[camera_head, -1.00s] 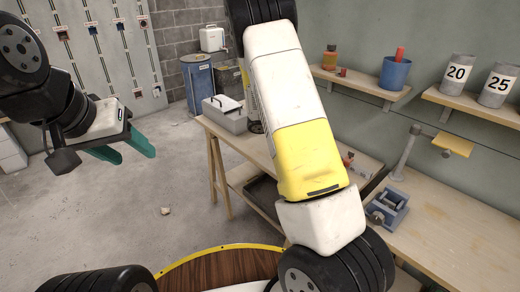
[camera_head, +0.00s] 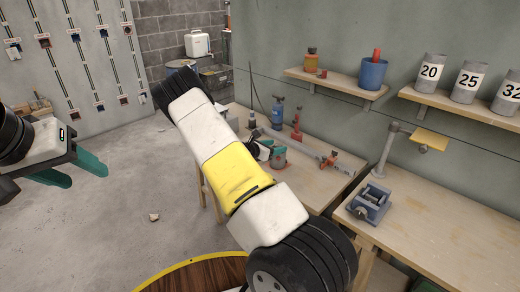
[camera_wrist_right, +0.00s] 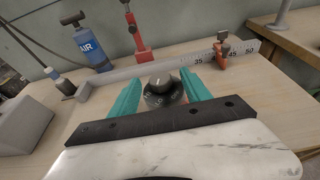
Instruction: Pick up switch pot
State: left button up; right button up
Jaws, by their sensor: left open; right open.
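The switch pot (camera_wrist_right: 160,90) is a small dark round dial with a pale knob on top, on the wooden bench, seen in the right wrist view. My right gripper (camera_wrist_right: 158,76) is open, with one teal finger on either side of the dial. I cannot tell whether either finger touches it. My left gripper (camera_head: 86,174) is open and empty at the left, over the floor.
A long scale bar (camera_wrist_right: 140,70) with a red slider (camera_wrist_right: 222,52) lies just behind the dial. A blue air pump (camera_wrist_right: 92,47) and a red stand (camera_wrist_right: 138,38) stand behind it. A grey block (camera_wrist_right: 22,122) is at left. A vise (camera_head: 371,203) sits on the right bench.

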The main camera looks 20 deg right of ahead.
jog(key=shift+x, duration=1)
grip_shut()
jog(key=shift+s+f, duration=0.1)
dwell(0.5)
